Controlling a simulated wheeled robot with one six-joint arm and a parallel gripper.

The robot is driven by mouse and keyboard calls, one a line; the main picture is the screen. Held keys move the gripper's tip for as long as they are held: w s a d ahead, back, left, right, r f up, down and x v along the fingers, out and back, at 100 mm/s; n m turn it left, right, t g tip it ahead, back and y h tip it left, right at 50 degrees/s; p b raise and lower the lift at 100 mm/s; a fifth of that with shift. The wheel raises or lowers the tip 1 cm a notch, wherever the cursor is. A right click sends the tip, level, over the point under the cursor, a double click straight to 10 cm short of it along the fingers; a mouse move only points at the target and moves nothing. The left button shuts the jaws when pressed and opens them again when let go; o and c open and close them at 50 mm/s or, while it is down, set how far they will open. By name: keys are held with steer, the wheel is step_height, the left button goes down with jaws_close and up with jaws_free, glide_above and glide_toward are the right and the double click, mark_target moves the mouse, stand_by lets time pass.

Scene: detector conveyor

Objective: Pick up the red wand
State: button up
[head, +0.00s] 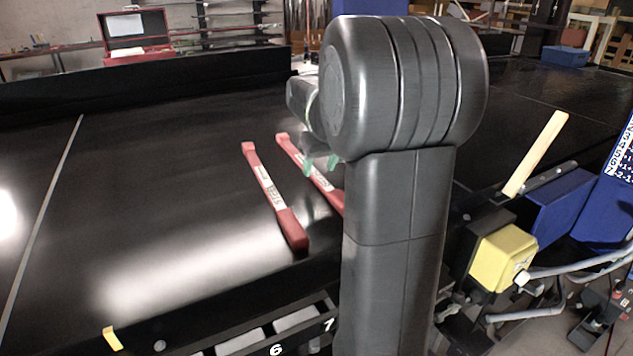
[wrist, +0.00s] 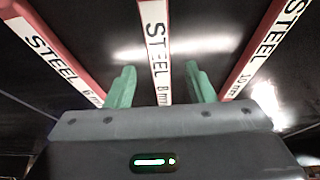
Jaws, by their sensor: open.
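Three red wands with white labels lie side by side on the black conveyor belt. In the wrist view, the left wand (wrist: 55,55) reads "STEEL 6 mm", the middle wand (wrist: 155,45) "STEEL 8 mm" and the right wand (wrist: 262,50) "STEEL 10 mm". The head view shows one wand (head: 270,192) in full and a second wand (head: 293,153) partly behind my arm; the third is hidden there. My gripper (head: 320,164) is open over the second wand. In the wrist view, its green fingers (wrist: 160,67) stand either side of the middle wand, with nothing held.
The belt (head: 150,200) is clear left of the wands. A dark wall (head: 140,85) runs along its far side. Right of my arm are a yellow box (head: 503,257), a pale wooden bar (head: 536,153) and a blue box (head: 562,205). A red toolbox (head: 135,36) stands behind.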

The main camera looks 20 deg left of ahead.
steer(key=b+x, duration=0.1)
steer(key=x, duration=0.2)
steer(key=shift+d, duration=0.15)
steer(key=shift+s+r, duration=0.1)
jaws_close()
steer(key=shift+r, duration=0.1)
